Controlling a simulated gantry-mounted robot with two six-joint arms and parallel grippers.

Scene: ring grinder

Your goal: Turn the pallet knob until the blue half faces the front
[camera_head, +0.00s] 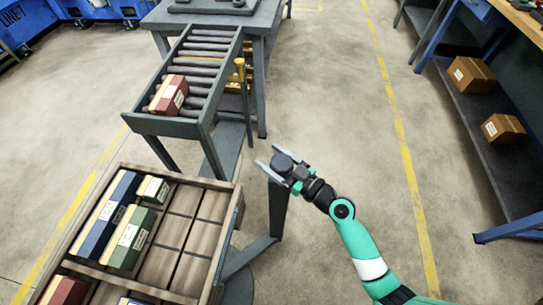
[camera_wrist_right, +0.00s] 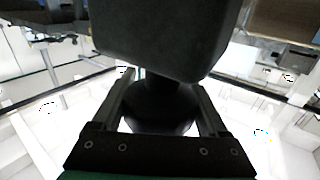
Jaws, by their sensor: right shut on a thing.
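The pallet knob (camera_head: 283,161) is a dark round cap on top of a dark post beside the wooden pallet. My right gripper (camera_head: 270,157) is at the knob, with one finger on each side and shut on it. In the right wrist view the knob (camera_wrist_right: 160,108) sits between the two fingers, under a large dark block. No blue half shows on the knob. The wooden pallet (camera_head: 228,228) at the lower left has slatted compartments. A blue box (camera_head: 108,215), a green box (camera_head: 131,238) and others lie in it. My left gripper is out of view.
A roller conveyor (camera_head: 212,50) with a red and cream box (camera_head: 169,94) stands behind the pallet. A shelf (camera_head: 500,170) with brown cartons stands far right. Open floor lies between.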

